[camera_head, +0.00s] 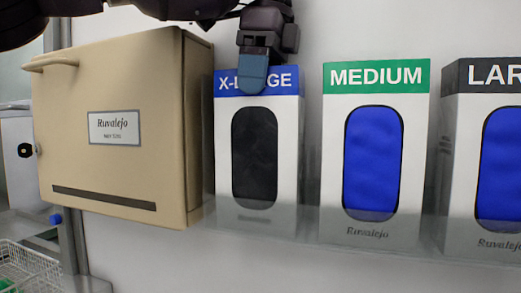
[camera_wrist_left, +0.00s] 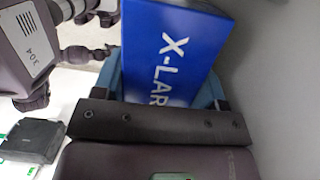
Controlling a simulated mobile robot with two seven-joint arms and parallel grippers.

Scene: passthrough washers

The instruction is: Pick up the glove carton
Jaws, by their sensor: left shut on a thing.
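The X-LARGE glove carton (camera_head: 230,150) is white with a blue top band and a dark oval window. It stands upright, its lower part behind a clear shelf lip. My left gripper (camera_head: 253,74) comes from above and is shut on the carton's top, one blue fingertip over the front label. The far finger is hidden behind the carton. In the left wrist view, the carton's blue X-LARGE face (camera_wrist_left: 170,50) lies between the two blue fingers (camera_wrist_left: 165,85). My right gripper is not seen.
A white carton with a green MEDIUM band (camera_head: 375,75) stands to the right, then a LARGE carton (camera_head: 470,150). Both have blue windows. A beige Ruvalejo cabinet (camera_head: 110,170) is close on the left. A wire basket (camera_head: 25,268) is at lower left. The wall is close behind.

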